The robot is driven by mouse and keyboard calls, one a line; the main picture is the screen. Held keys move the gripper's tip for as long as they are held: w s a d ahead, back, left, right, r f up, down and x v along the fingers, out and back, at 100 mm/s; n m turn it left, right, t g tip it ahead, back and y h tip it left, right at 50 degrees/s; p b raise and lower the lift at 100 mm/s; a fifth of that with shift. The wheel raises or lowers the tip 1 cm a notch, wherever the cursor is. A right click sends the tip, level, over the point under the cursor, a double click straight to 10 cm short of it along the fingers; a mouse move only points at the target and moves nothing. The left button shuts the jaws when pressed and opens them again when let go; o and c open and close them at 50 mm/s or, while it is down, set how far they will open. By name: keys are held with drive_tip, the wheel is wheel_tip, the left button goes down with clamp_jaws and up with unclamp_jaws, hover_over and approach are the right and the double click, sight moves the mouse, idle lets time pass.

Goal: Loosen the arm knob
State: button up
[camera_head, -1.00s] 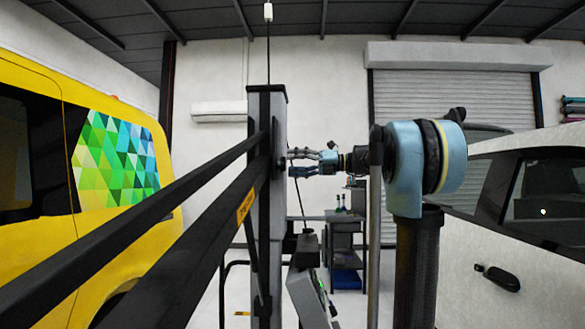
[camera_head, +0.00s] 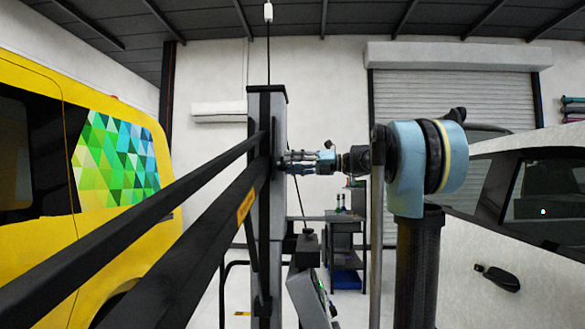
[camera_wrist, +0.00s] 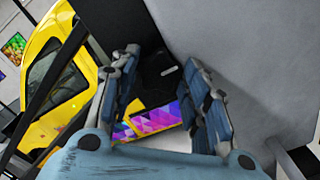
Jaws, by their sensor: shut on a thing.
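The grey and black upright column (camera_head: 279,220) stands in the middle of the head view. Two long black bars (camera_head: 150,220) run from it toward the lower left. The arm knob is a small black part (camera_head: 279,164) on the column's right side, mostly covered by my fingers. My gripper (camera_head: 284,162) reaches it from the right with its fingertips at the knob, and it is shut on it. In the wrist view, my two fingers (camera_wrist: 161,68) stand on either side of a dark part (camera_wrist: 157,75), which seems to be the knob, beside a grey surface.
A yellow van (camera_head: 150,240) with a coloured triangle pattern is on the left. A white car (camera_head: 520,280) is close on the right. A dark bench (camera_head: 345,235) is behind.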

drive_tip(key=n, duration=2.3)
drive_tip(key=shift+s+f, duration=0.2)
drive_tip(key=shift+s, duration=0.05)
drive_tip(key=shift+n, duration=0.5)
drive_tip(key=o, duration=1)
drive_tip(key=d, duration=1.2)
drive_tip(key=shift+s, duration=0.1)
